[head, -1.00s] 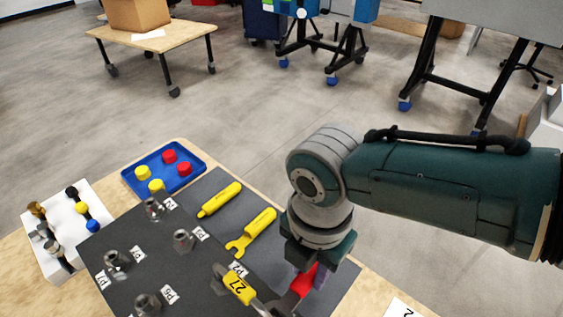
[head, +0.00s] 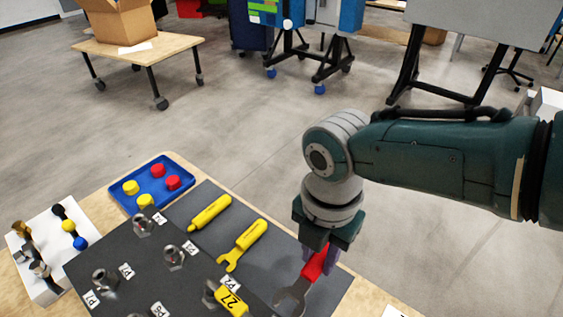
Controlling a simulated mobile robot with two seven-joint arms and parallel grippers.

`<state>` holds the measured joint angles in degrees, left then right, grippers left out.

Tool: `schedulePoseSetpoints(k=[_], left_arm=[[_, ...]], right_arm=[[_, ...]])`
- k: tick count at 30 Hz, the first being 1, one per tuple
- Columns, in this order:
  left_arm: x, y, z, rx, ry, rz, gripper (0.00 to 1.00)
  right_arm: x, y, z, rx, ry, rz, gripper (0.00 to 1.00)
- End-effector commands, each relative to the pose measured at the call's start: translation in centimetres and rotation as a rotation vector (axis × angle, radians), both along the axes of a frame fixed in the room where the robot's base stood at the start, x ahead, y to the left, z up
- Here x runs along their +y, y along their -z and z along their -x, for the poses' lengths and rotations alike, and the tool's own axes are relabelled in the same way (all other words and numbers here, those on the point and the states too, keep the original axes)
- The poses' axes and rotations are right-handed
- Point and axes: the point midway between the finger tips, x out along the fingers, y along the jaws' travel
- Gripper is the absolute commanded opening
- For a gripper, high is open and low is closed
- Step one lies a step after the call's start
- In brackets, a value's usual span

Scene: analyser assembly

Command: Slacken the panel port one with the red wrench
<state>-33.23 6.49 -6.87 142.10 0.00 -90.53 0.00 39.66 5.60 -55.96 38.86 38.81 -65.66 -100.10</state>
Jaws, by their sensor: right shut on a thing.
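My right gripper (head: 328,252) is shut on the red handle of the red wrench (head: 316,264). The wrench's grey open jaw (head: 290,300) points down and left over the right part of the dark panel (head: 130,255); I cannot tell whether it touches the panel. Several metal port fittings with white labels stand on the panel, one of them near the middle (head: 174,257). No label reads clearly as port one. My left gripper is out of view.
A yellow wrench (head: 243,245) and another yellow tool (head: 210,213) lie on the panel left of my gripper. A blue tray (head: 183,196) holds red and yellow caps. A white block (head: 42,290) with several parts stands at the left.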

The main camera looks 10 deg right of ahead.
Motion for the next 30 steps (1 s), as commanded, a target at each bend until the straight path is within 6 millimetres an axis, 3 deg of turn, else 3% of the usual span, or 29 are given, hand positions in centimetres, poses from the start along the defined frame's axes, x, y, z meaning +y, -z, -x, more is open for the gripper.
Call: schedulePoseSetpoints(k=[11, 24, 30], left_arm=[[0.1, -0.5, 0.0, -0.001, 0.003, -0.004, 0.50], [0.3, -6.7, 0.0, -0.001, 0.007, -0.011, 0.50], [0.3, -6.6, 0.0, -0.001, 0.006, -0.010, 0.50]], right_arm=[[-1.7, -1.9, -1.4, -0.001, -0.001, -0.001, 0.00], [-1.7, -8.6, -1.3, -0.001, 0.000, -0.001, 0.00], [-1.7, -8.5, -1.3, 0.001, 0.000, 0.001, 0.00]])
